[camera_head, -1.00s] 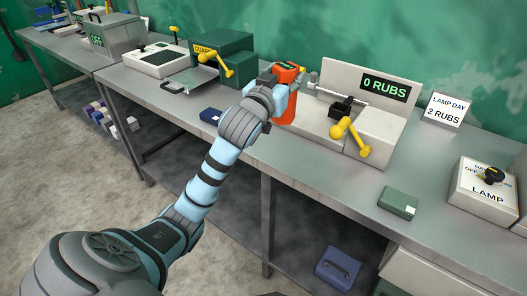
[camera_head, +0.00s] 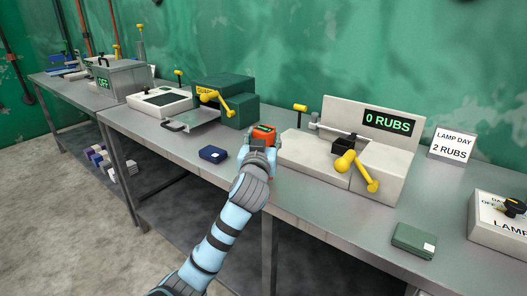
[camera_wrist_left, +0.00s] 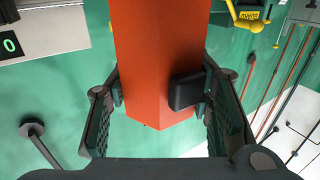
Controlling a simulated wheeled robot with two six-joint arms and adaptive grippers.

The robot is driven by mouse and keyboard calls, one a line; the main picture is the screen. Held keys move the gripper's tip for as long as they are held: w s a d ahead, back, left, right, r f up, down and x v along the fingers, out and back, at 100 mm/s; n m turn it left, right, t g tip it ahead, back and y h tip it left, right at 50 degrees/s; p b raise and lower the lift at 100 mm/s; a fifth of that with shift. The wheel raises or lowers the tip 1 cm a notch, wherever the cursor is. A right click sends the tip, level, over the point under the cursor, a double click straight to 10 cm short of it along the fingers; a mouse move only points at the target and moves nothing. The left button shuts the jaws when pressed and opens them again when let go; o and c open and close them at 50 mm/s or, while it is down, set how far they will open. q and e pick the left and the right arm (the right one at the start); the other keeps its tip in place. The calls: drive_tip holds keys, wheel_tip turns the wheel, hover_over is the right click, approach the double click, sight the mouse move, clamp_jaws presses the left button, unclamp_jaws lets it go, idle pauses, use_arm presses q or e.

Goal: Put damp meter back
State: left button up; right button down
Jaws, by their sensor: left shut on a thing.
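The damp meter appears to be the orange device (camera_head: 264,132) at the bench's front part, left of the rubbing machine (camera_head: 345,160). Its dark top shows in the head view; my gripper hides its lower part. My left gripper (camera_head: 259,150) is shut on it. In the left wrist view the orange body (camera_wrist_left: 155,60) fills the space between both fingers, with a black block on its side. Whether its base touches the bench cannot be told. My right gripper is not in view.
A small blue box (camera_head: 213,154) lies just left of my gripper. A green dyer box (camera_head: 226,97) with a yellow crank stands behind it. A green case (camera_head: 413,241) and a lamp box (camera_head: 500,222) are at the right. A sign (camera_head: 452,146) stands behind.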

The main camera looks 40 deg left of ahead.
use_arm(q)
drive_tip(key=shift+f, duration=0.95)
drive_tip(key=o, duration=1.5)
drive_tip(key=shift+s+d, duration=0.1)
drive_tip(key=p+v, duration=0.1)
drive_tip(key=v, duration=1)
drive_tip(key=shift+s+d+p, duration=0.2)
drive_tip(key=shift+s+p, duration=0.1)
drive_tip(key=shift+s, duration=0.05)
